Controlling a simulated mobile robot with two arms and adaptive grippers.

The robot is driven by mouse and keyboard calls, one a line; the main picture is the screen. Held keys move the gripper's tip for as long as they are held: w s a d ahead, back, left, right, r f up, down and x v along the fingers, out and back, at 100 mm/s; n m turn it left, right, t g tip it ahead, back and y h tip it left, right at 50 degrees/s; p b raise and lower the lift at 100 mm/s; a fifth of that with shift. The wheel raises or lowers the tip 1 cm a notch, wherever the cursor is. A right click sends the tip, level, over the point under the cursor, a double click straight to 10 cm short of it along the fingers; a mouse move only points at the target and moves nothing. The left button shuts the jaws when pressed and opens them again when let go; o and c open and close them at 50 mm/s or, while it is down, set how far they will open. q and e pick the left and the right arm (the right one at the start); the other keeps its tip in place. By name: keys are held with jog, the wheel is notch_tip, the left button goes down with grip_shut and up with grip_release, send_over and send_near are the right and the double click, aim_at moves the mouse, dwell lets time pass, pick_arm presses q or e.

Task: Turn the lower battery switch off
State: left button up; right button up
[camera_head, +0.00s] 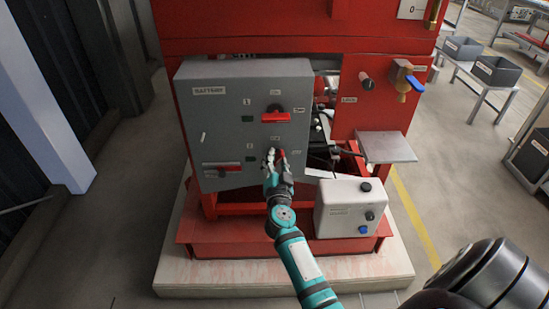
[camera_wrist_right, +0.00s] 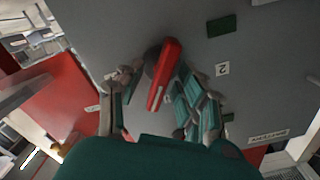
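The grey battery box (camera_head: 225,125) is on the front of the red pump frame. Its lower battery switch (camera_head: 282,154) has a red handle, mostly hidden by my right gripper in the head view. The upper switch (camera_head: 276,117) above it has a red handle lying level. My right gripper (camera_head: 275,160) is at the lower switch. In the right wrist view the red handle (camera_wrist_right: 165,75) stands between the fingers of my right gripper (camera_wrist_right: 158,85), which are spread with gaps beside the handle. Whether a fingertip touches it is unclear. My left gripper is not in view.
A red lever (camera_head: 222,167) is at the box's lower left. A white control box (camera_head: 350,208) stands right of my right arm, near a grey shelf plate (camera_head: 386,147). A blue-handled valve (camera_head: 413,84) is at upper right.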

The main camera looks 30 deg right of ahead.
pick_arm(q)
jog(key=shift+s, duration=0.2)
pick_arm(e)
jog(key=shift+s+r, duration=0.1)
jog(key=shift+c, duration=0.6)
grip_shut()
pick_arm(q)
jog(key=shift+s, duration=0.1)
